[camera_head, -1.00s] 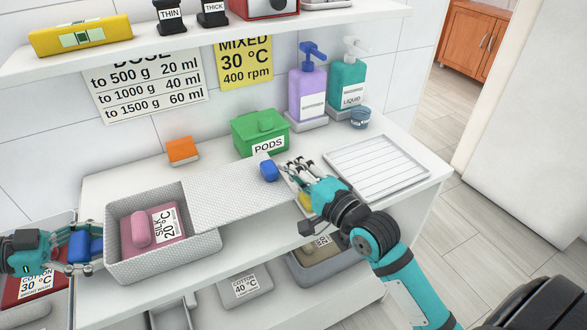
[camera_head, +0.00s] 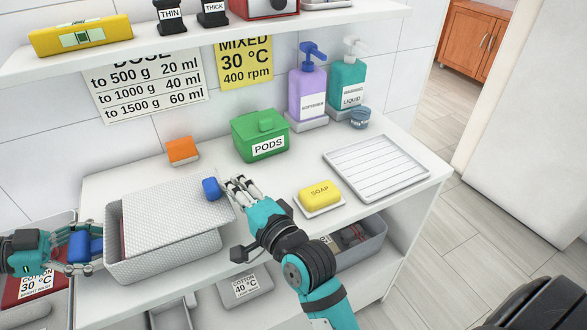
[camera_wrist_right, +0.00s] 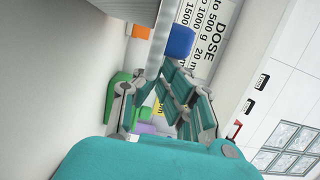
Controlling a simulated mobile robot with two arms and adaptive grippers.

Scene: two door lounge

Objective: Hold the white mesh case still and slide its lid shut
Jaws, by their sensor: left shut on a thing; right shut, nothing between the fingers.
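The white mesh case (camera_head: 150,266) stands at the left of the worktop. Its flat mesh lid (camera_head: 165,212) covers most of the top; a narrow open strip shows at the left end, and the lid's right end overhangs the case a little. A blue knob (camera_head: 211,189) is on the lid's right part; it also shows in the right wrist view (camera_wrist_right: 181,42). My left gripper (camera_head: 88,245) is shut on the blue handle (camera_head: 84,243) at the case's left end. My right gripper (camera_head: 236,188) is shut and empty, its fingertips just right of the knob.
The green pods box (camera_head: 260,137) and an orange block (camera_head: 182,150) stand behind the lid. Yellow soap (camera_head: 320,191) on a dish and a white ribbed tray (camera_head: 376,166) lie to the right. Purple (camera_head: 307,92) and teal (camera_head: 346,88) bottles stand at the back.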

